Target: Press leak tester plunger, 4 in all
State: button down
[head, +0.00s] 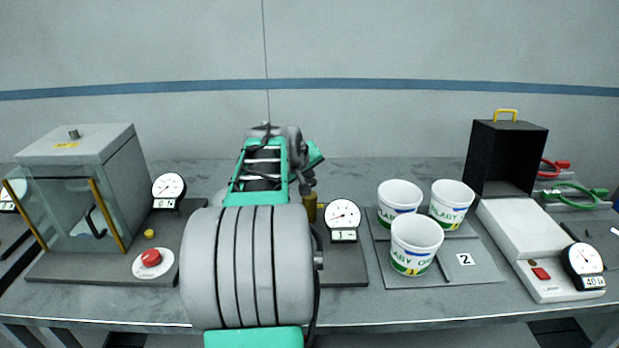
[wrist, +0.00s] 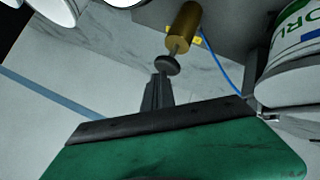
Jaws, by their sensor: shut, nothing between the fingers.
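The leak tester's brass cylinder (head: 310,208) stands beside a round gauge (head: 343,213) on a dark base, partly hidden by my arm in the head view. In the wrist view the brass cylinder (wrist: 184,27) shows with a thin rod and a dark round plunger knob (wrist: 168,65). My gripper (wrist: 160,80) is shut and empty, its fingertips right at the knob. I cannot tell whether they touch it. In the head view my gripper (head: 307,185) is small and dark, just above the brass cylinder.
Several white tubs stand around; three (head: 416,245) are on a grey tray (head: 470,272) marked 2. A glass-fronted chamber (head: 75,190) with a red button (head: 151,258) is at left. A black box (head: 505,160) and white device (head: 530,250) are at right.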

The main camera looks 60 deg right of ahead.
jog(key=shift+f+b, duration=0.8)
jog(key=shift+f, duration=0.45)
dwell(0.4)
jog(key=shift+r, duration=0.1)
jog(key=shift+r+p, duration=1.5)
jog(key=shift+r, duration=0.85)
jog(key=shift+r+p, duration=1.65)
jog(key=shift+r, duration=0.9)
